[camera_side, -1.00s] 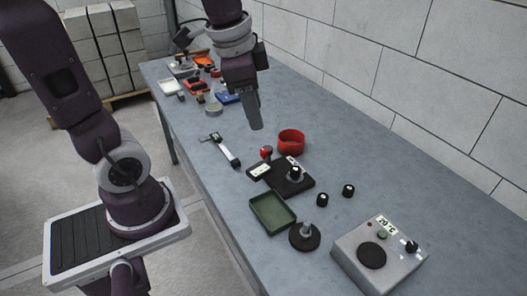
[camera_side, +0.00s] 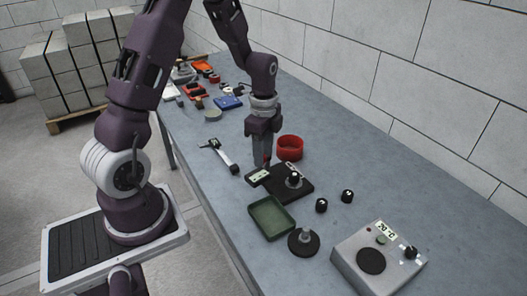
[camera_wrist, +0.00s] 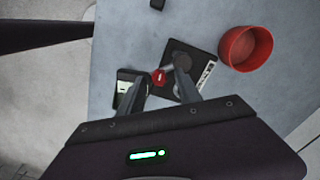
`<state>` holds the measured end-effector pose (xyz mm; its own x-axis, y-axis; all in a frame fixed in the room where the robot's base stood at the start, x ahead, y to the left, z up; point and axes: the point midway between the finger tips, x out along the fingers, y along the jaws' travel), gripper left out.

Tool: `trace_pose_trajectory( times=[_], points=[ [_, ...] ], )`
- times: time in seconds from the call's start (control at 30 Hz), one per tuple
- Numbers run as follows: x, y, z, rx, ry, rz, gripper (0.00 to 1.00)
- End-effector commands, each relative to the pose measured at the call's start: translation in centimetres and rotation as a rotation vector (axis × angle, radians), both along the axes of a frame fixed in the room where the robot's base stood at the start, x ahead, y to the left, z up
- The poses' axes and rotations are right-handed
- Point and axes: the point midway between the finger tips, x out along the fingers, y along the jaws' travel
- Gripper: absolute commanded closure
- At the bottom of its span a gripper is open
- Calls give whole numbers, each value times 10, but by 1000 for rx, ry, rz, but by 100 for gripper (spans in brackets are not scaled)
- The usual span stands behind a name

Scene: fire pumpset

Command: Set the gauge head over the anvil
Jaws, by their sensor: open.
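The gauge head (camera_side: 259,177), with a pale display, sits at the left edge of the black base plate (camera_side: 304,188). It also shows in the wrist view (camera_wrist: 124,88). The likely anvil, a short post with a dark top (camera_side: 293,178), stands on the plate to the right of the head; in the wrist view it is a grey post (camera_wrist: 182,62). A red knob (camera_wrist: 158,77) stands beside the head. My gripper (camera_side: 264,163) points down over the knob. In the wrist view its open fingers (camera_wrist: 161,88) are either side of the knob; contact cannot be told.
A red bowl (camera_side: 290,148) stands close behind the plate. A green tray (camera_side: 271,217), a black round stand (camera_side: 304,242) and two black knobs (camera_side: 334,200) lie nearby. A caliper-like tool (camera_side: 221,155) lies left. A grey box with a display (camera_side: 378,256) is front right.

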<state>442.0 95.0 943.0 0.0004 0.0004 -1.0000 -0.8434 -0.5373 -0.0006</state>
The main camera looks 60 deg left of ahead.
Motion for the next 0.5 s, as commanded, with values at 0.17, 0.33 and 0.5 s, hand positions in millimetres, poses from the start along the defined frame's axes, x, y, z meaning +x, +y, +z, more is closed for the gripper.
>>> trace_pose_trajectory(
  times=[0.17, 0.33, 0.5],
  points=[
    [0, 0, 0, 0, 0, 0, 75],
    [0, 0, 1, 0, 0, 0, 100],
    [0, 0, 1, 0, 0, 0, 100]
  ],
)
